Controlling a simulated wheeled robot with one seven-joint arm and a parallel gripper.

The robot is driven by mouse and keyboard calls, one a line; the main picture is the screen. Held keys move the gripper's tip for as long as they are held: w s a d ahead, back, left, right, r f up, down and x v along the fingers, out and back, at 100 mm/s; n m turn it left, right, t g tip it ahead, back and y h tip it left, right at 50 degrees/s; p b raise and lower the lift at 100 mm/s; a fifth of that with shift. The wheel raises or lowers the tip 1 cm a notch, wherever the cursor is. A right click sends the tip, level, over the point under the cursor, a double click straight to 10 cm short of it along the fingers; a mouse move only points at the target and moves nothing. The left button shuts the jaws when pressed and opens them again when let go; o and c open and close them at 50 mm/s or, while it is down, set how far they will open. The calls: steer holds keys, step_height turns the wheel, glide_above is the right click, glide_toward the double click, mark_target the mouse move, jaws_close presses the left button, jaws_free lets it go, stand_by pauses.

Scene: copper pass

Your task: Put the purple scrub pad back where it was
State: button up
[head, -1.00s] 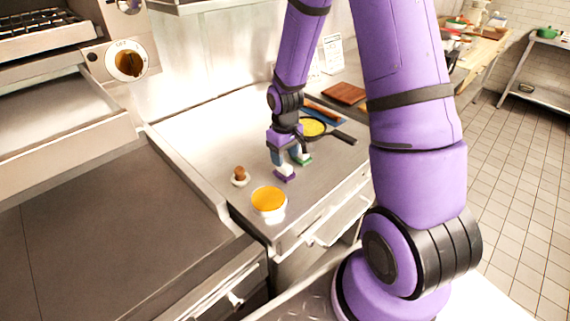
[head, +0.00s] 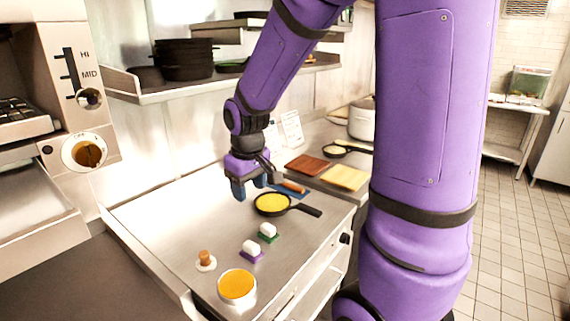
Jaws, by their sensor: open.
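The purple scrub pad (head: 251,257), with a white block on top, lies flat on the steel counter (head: 180,215). A similar green scrub pad (head: 268,236) lies just behind it and to its right, a small gap apart. My gripper (head: 257,187) is open and empty, pointing down behind both pads and apart from them. It is near the skillet and the blue mat. Its exact height above the counter is hard to tell.
A skillet with yellow food (head: 272,203) and a blue mat (head: 291,188) are near my gripper. An orange-filled bowl (head: 236,287) and a brown-knobbed item (head: 205,261) stand in front. Cutting boards (head: 345,177) lie at the back right. The counter's left side is clear.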

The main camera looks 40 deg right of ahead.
steer(key=s+a+r+t, duration=0.2)
steer(key=s+r, duration=0.5)
steer(key=s, duration=0.2)
steer(key=s+a+r+m+t, duration=0.1)
steer(key=s+a+r, duration=0.1)
steer(key=s+r, duration=0.5)
steer(key=shift+s+a+r+m+t+y, duration=0.15)
steer(key=shift+s+r+m+t+y, duration=0.2)
steer(key=shift+s, duration=0.85)
